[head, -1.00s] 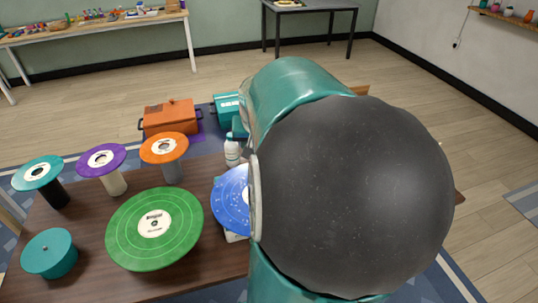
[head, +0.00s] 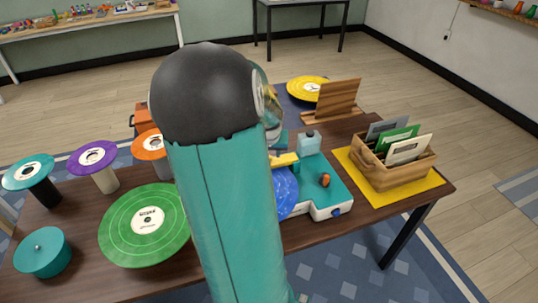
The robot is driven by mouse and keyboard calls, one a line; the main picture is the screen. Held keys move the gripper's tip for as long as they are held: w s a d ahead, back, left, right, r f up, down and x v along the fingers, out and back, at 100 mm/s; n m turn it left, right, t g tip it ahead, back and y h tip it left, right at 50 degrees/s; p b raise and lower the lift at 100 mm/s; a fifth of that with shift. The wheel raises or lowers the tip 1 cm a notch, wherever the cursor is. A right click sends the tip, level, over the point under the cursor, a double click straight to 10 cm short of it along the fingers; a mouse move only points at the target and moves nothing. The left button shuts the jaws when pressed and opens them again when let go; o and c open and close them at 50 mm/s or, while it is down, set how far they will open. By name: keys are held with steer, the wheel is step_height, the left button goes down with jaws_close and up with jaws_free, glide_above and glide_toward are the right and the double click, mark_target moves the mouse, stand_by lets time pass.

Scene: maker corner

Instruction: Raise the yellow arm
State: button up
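A record player (head: 318,183) with a teal top and white base stands on the brown table, right of my arm. A blue record (head: 287,192) lies on it, its left part hidden behind my arm. A short yellow piece (head: 284,160), which looks like the yellow arm, shows at the record's far edge. Its left end is hidden by my arm, and I cannot tell whether it is raised. My gripper is not visible; my teal and dark grey arm links fill the middle of the view.
A wooden crate (head: 372,174) with several sleeves stands on a yellow mat (head: 425,185) at the right. Green (head: 147,222), purple (head: 92,156) and teal (head: 28,171) discs stand at the left, with a teal round box (head: 42,254). A yellow record (head: 308,89) lies behind.

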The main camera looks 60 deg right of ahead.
mark_target(279, 159)
steer(key=shift+x, duration=1.3)
jaws_close()
